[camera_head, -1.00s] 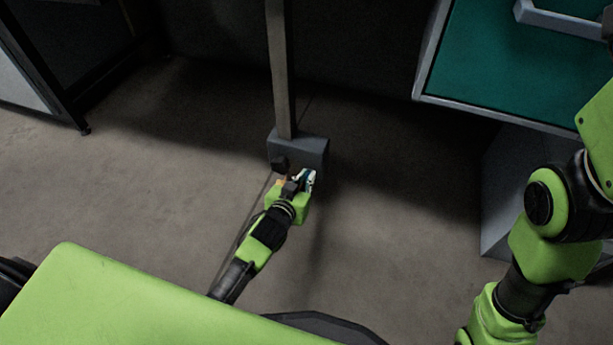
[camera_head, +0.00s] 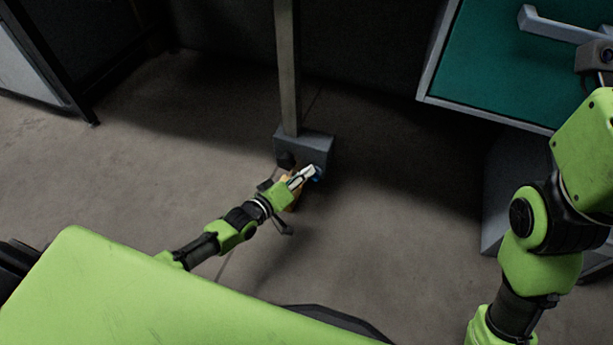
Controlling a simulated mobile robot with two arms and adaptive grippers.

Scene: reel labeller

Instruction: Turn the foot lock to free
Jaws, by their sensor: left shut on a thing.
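The foot lock sits on a grey block (camera_head: 312,147) at the foot of an upright grey post (camera_head: 288,75). A black knob (camera_head: 284,158) shows on the left of the block's front. My left gripper (camera_head: 303,177) is at the front of the block, tilted up to the right, shut on the foot lock's small handle. The fingers hide most of that handle, so its exact angle cannot be told. My right gripper's fingers are out of the picture.
A teal-topped unit with a grey edge (camera_head: 465,105) and a pale handle (camera_head: 560,24) stands at the upper right, near my right arm. A dark-framed cabinet (camera_head: 45,70) stands at the upper left. The concrete floor (camera_head: 130,165) around the post is clear.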

